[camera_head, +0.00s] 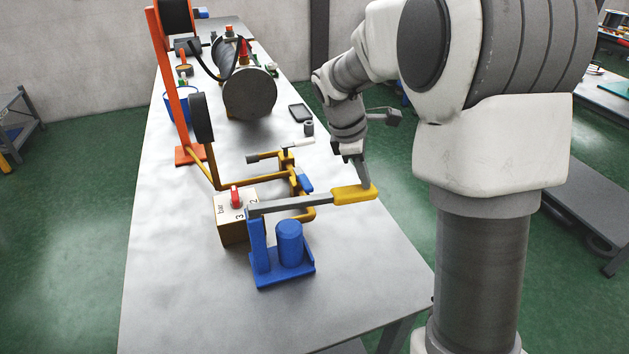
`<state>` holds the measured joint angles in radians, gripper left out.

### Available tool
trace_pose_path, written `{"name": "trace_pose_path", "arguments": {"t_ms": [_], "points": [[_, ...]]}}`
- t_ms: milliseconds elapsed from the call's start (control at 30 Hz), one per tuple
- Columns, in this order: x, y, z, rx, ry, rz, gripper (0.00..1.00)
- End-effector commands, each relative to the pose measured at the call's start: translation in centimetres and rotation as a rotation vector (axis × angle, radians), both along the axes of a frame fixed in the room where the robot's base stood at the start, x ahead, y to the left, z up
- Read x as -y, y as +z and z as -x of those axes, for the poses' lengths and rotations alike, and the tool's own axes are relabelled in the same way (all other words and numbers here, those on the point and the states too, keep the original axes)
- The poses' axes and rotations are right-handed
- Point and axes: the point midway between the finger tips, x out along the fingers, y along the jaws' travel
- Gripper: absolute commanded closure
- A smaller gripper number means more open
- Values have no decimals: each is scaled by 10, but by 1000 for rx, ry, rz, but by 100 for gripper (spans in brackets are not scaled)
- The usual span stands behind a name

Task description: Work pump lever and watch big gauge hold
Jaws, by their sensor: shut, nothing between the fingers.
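A blue hand pump (288,245) stands on the near part of the table. Its grey lever (295,203) runs roughly level to the right and ends in a yellow grip (352,194). My gripper (367,184) points down at the outer end of the grip; its fingers are shut and hold nothing. They appear to touch or lie just behind the grip; I cannot tell which. A dark round gauge (202,118) stands edge-on on a brass pipe, its face hidden. Another dark round body (174,16) sits high on an orange stand, cut off by the frame's top edge.
A brass box (233,230) with a red selector knob (235,198) and brass pipes (296,180) stand beside the pump. A grey flanged cylinder (249,93) lies farther back, near a dark handheld device (299,113). The table's front left (170,290) is clear.

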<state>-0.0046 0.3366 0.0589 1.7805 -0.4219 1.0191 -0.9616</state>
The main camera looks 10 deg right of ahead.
Motion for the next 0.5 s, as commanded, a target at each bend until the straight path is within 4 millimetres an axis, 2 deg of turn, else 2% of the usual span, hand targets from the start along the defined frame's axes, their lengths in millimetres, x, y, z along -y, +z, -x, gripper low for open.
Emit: {"name": "trace_pose_path", "arguments": {"t_ms": [500], "points": [[0, -8, 0, 0, 0, 0, 100]]}}
